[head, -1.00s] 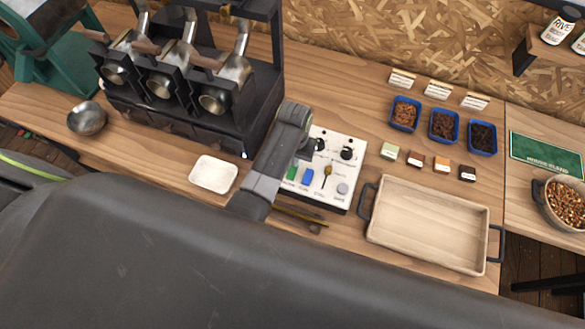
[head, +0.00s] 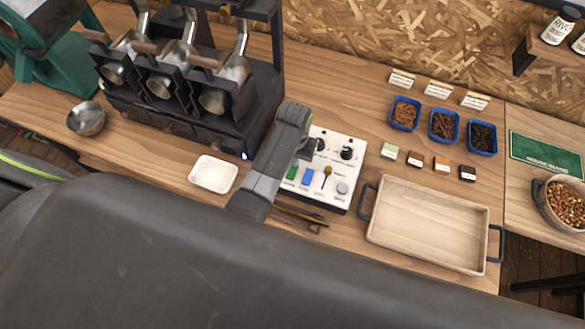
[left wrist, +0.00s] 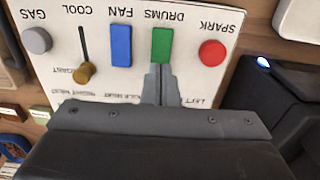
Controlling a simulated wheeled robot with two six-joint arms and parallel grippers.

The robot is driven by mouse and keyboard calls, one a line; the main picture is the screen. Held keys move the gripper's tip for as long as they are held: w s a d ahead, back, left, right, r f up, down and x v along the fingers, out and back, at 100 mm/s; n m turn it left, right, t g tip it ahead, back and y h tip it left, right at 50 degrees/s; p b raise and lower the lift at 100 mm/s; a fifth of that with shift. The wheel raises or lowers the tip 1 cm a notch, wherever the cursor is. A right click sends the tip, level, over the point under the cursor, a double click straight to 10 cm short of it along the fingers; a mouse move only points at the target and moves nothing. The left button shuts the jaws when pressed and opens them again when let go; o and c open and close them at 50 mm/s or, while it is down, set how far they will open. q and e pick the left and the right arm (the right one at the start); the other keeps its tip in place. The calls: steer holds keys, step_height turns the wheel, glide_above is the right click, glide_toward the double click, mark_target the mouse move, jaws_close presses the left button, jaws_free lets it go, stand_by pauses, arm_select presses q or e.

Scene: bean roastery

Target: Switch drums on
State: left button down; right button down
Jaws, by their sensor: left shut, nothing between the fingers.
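The white control panel (head: 338,143) lies on the bench, partly behind my left arm in the head view. In the left wrist view the panel (left wrist: 190,14) appears upside down. Its green DRUMS rocker (left wrist: 161,44) sits between the blue FAN rocker (left wrist: 121,45) and the round red SPARK button (left wrist: 212,53). The green rocker (head: 292,173) also shows in the head view. My right gripper is not in view.
The COOL lever (left wrist: 84,70) and grey GAS button (left wrist: 37,40) are on the same panel. A wooden tray (head: 430,222) stands right of it, a white dish (head: 213,174) left. The dark sample roaster (head: 190,110) stands behind left. Blue bean trays (head: 443,125) stand behind right.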

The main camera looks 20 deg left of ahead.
arm_select(q)
steer(key=shift+f+b, duration=0.5)
steer(key=shift+f, duration=0.45)
stand_by(0.5)
step_height(320, 180, up, 3)
steer(key=p, duration=0.2)
steer(key=shift+f+p, duration=0.15)
steer(key=shift+p, duration=0.15)
steer(key=shift+r, duration=2.2)
